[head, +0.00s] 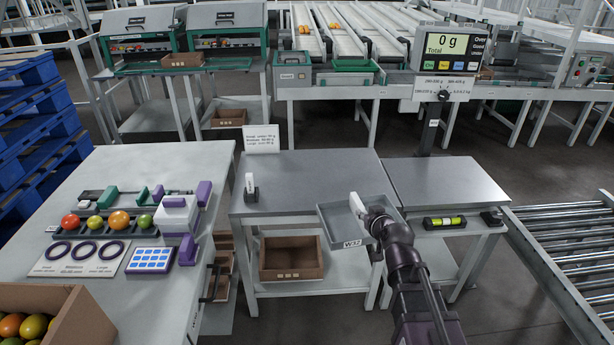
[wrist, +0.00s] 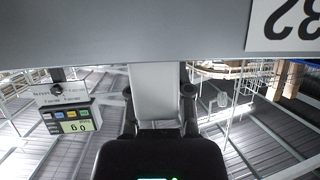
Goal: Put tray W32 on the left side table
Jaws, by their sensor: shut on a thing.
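Tray W32 (head: 340,222) is a shallow grey tray with a white "W32" label on its near side. It is in front of the right part of the grey middle bench (head: 300,180) and looks tilted. My gripper (head: 364,208) is shut on the tray at its right side. In the wrist view the tray (wrist: 120,35) fills the top, its label upside down, and a pale grip piece sits between my fingers (wrist: 156,95). The left side table (head: 150,165) is pale and stands at the left, apart from the tray.
A scale display (head: 447,51) stands behind the right bench. A roller conveyor (head: 560,250) is at right.

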